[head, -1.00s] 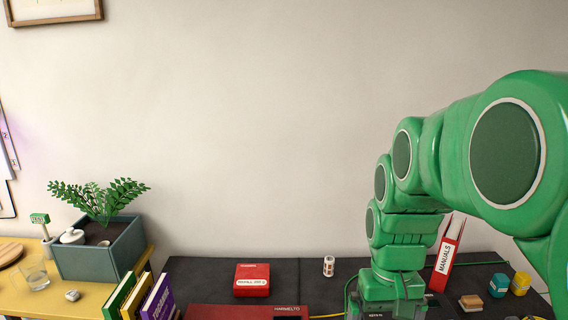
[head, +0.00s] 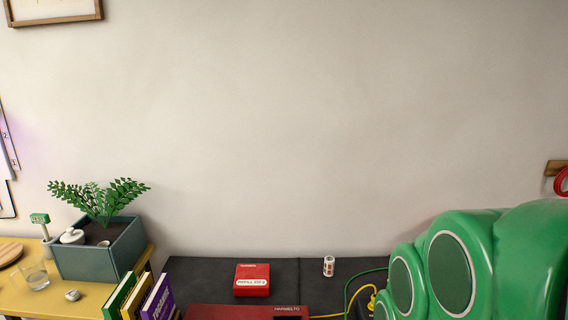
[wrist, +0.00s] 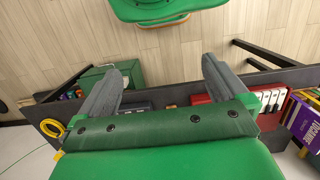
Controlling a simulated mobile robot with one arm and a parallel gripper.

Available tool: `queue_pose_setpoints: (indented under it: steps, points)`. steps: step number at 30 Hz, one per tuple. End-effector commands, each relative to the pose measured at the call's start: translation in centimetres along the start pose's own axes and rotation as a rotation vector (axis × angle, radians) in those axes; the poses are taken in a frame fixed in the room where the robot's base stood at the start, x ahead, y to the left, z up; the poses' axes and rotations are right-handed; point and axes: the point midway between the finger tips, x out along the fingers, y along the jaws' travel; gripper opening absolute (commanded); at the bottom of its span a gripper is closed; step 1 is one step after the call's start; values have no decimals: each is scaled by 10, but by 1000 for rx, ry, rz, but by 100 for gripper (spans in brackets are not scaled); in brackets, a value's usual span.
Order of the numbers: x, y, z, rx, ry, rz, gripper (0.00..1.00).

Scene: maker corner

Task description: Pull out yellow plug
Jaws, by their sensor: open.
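A yellow cable (head: 372,300) curves on the black bench in the head view, beside my arm. I cannot make out the yellow plug itself. A red device (head: 250,311) labelled HARMELTO lies at the bottom edge, and the yellow cable runs from near its right side. My gripper (wrist: 160,92) shows in the wrist view with its two grey fingers wide apart and nothing between them. A yellow ring-shaped thing (wrist: 52,128) lies left of the fingers; I cannot tell what it is. In the head view my gripper is out of sight.
A red box (head: 252,280) and a small white cylinder (head: 329,266) stand on the black bench (head: 300,272). A green cable (head: 362,276) runs beside the yellow one. Books (head: 140,298) and a planter (head: 100,252) are at left. My arm covers the bench's right side.

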Motion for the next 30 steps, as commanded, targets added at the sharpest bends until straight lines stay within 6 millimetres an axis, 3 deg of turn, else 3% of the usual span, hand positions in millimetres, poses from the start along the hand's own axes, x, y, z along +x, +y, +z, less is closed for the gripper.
queue_pose_setpoints:
  steps: [1, 10, 30]
  points:
    - [0, 0, 0, 0, 0, 0, 97]
    - [-5, 1, -19, -4, 2, -1, 53]
    - [-26, 13, -138, -25, 37, -10, 53]
